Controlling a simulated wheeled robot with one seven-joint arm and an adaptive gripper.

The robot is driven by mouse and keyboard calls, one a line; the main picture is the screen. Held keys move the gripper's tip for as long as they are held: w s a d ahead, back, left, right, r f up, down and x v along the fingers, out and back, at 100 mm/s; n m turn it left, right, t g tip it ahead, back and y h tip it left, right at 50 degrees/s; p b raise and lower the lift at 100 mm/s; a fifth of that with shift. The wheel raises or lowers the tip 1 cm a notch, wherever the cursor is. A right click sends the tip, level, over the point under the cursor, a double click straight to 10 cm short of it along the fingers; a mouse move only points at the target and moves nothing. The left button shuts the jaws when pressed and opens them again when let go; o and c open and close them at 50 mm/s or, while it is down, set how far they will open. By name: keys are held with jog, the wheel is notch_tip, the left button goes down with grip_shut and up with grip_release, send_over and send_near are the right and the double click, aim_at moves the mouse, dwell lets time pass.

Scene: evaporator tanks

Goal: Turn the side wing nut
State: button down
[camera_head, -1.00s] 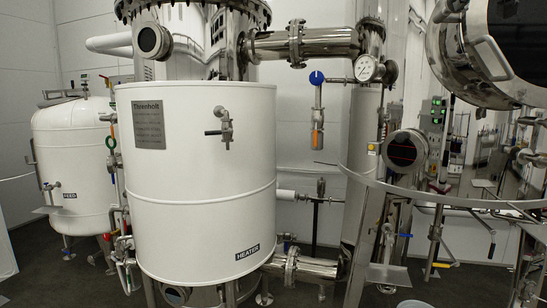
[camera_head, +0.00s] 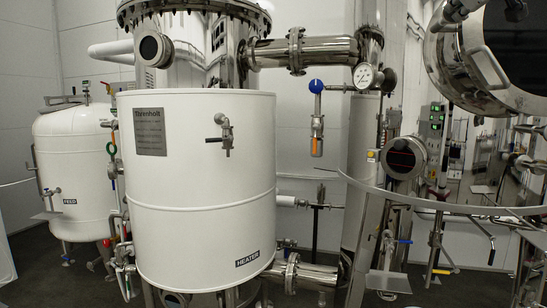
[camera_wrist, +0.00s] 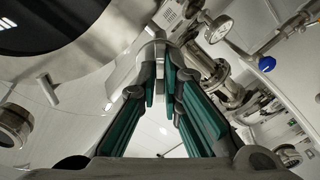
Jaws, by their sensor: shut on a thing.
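My gripper (camera_wrist: 163,78) shows in the wrist view, its two teal-padded fingers closing on a small metal part, the side wing nut (camera_wrist: 151,50), at the rim of a round hatch. The fingertips hide most of the nut, so its angle cannot be made out. The hatch has a dark window (camera_wrist: 45,22) and fills the upper left of the wrist view. In the head view the shiny round hatch (camera_head: 475,68) is at the upper right. Metal fittings (camera_head: 458,12) show above it at the top edge, but my gripper cannot be clearly made out there.
The white heater tank (camera_head: 200,200) stands at centre left, with a white feed tank (camera_head: 75,165) behind it. A pressure gauge (camera_head: 364,76) and a blue-knobbed valve (camera_head: 316,87) are near the pipes. A curved metal rail (camera_head: 440,203) crosses the right side.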

jog(key=shift+n, duration=1.1)
jog(key=shift+n+p, duration=0.45)
jog(key=shift+n, duration=0.55)
jog(key=shift+n+p, duration=0.3)
jog(key=shift+n, duration=0.4)
jog(key=c, duration=1.7)
grip_release()
jog(key=shift+o, duration=0.2)
